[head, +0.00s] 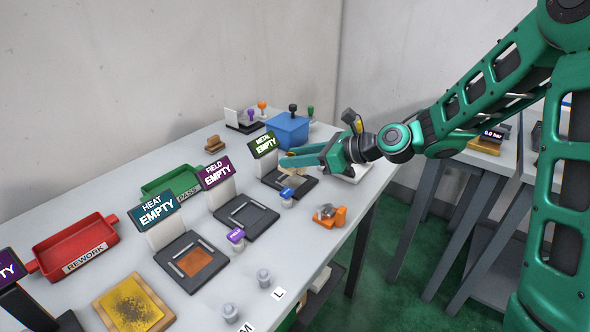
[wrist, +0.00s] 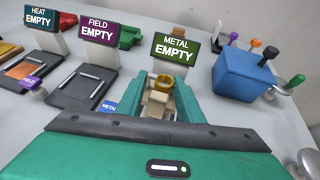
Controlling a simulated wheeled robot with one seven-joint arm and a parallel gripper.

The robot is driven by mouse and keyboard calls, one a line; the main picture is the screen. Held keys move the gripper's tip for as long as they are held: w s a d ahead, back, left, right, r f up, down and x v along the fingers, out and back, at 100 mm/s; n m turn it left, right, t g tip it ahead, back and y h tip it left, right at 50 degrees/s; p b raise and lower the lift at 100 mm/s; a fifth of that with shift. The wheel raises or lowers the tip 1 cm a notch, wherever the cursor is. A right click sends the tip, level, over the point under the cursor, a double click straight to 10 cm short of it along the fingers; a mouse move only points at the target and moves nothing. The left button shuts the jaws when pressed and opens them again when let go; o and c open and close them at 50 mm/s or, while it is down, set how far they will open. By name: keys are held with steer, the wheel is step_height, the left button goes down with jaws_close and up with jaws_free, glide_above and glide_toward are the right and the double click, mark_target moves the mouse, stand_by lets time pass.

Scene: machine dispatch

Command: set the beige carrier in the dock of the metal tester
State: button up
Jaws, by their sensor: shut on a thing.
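The metal tester (head: 263,145) has a dark sign reading METAL EMPTY and a dark dock plate (head: 302,190) in front of it. The tester also shows in the wrist view (wrist: 175,54). My gripper (head: 290,161) is over the dock, shut on the beige carrier (head: 293,174). In the wrist view the carrier (wrist: 158,107) sits between the green fingers, in front of the sign, with a brass-coloured ring-shaped part (wrist: 161,82) on it. The fingers hide part of the carrier and dock; I cannot tell whether the carrier touches the dock.
The field tester (head: 217,172) and heat tester (head: 158,212) stand to the left, both signed EMPTY. A blue box (head: 288,131) with a black knob is behind. A blue-topped button (head: 287,193) and an orange item (head: 330,215) are near the front edge. A red rework tray (head: 76,244) lies left.

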step_height(320, 180, down, 4)
steer(key=shift+r, duration=0.1)
steer(key=o, duration=1.1)
steer(key=shift+o, duration=0.2)
steer(key=v, duration=1.2)
